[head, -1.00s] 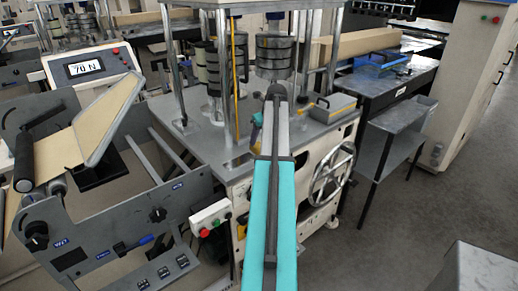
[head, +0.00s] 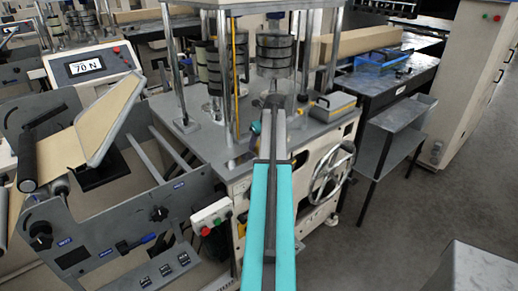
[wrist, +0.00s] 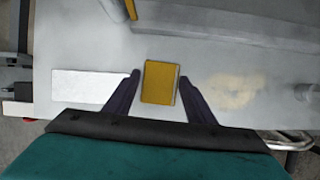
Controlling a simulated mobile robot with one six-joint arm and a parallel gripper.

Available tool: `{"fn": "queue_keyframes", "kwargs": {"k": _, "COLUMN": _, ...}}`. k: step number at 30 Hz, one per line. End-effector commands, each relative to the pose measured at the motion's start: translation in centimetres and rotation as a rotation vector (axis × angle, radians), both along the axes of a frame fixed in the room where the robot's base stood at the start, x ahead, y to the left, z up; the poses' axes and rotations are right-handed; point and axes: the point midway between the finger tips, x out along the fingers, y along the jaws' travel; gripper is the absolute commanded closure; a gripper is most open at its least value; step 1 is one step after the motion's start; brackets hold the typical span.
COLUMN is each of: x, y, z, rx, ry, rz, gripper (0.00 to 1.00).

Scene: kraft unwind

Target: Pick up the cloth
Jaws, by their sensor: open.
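The cloth (wrist: 160,83) looks like a small, folded, mustard-yellow rectangle on the grey machine table in the wrist view. My gripper (wrist: 160,78) is open, with one dark finger to the left of the cloth and the other to its right. The right finger is very close to the cloth's edge; I cannot tell whether it touches. In the head view my gripper (head: 272,104) reaches over the machine table, and the cloth is not clearly visible there, probably hidden by my arm.
The grey table (head: 205,140) carries steel columns, dark stacked weights (head: 275,55) and a yellow rod (head: 234,75). A flat white rectangle (wrist: 90,86) lies left of the cloth, and a pale stain (wrist: 236,90) is to its right. A handwheel (head: 332,172) is at the front.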

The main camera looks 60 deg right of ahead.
Motion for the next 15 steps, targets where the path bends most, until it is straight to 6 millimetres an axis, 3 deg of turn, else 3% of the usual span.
{"fn": "queue_keyframes", "kwargs": {"k": 3, "x": 0.00, "y": 0.01, "z": 0.02, "rx": 0.000, "ry": 0.000, "rz": 0.000, "gripper": 0.52}}
{"fn": "queue_keyframes", "kwargs": {"k": 8, "x": 0.00, "y": 0.01, "z": 0.02, "rx": 0.000, "ry": 0.000, "rz": 0.000, "gripper": 0.77}}
{"fn": "queue_keyframes", "kwargs": {"k": 15, "x": 0.00, "y": 0.00, "z": 0.04, "rx": 0.000, "ry": 0.000, "rz": 0.000, "gripper": 0.77}}
